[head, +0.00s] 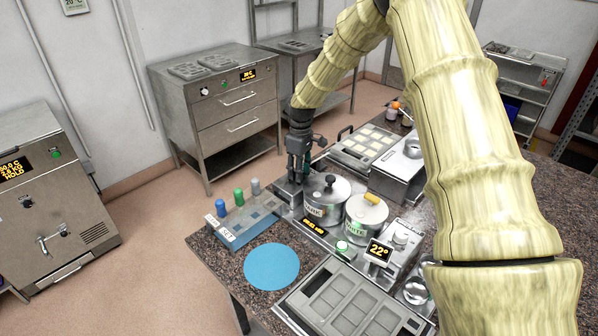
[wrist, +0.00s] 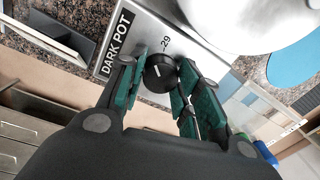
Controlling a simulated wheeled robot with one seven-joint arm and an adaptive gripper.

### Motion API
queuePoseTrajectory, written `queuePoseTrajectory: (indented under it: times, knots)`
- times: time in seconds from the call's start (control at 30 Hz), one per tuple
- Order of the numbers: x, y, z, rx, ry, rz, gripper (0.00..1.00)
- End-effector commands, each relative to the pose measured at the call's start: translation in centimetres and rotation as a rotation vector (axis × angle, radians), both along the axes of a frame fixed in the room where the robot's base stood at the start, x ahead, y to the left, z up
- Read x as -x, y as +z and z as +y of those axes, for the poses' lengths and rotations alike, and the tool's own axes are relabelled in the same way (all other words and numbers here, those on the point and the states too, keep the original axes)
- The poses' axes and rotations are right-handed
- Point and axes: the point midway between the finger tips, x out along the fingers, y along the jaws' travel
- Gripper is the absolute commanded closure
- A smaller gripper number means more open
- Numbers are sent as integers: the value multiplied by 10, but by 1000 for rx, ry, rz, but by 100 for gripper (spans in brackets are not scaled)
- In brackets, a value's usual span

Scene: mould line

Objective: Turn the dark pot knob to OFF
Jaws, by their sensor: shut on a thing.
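The dark pot knob (wrist: 158,74) is a small black dial with a white pointer line, on a metal panel (wrist: 195,48) lettered "DARK POT" beside a "29" mark. My gripper (wrist: 156,78) has its green-padded fingers on both sides of the knob, shut on it. In the head view, my gripper (head: 297,168) points down at the left end of the pot unit, and the knob is hidden there. The dark pot (head: 326,195), a lidded metal pot with a black lid knob, stands just right of my gripper. No OFF mark can be read.
A pot with a yellow lid knob (head: 366,215) stands to the right. A blue rack (head: 240,220) with coloured-topped bottles and a blue round mat (head: 271,267) lie left and in front. A mould tray (head: 345,303) lies at the front.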

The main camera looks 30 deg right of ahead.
Motion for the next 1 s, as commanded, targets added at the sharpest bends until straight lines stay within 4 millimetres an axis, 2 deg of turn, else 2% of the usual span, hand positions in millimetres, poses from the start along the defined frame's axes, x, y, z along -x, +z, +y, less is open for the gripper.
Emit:
queuePoseTrajectory:
  times: [0.6,1.0]
  knots:
    - [-4,4,-2,3,544,-9,90]
    - [-4,4,-1,5,728,-9,90]
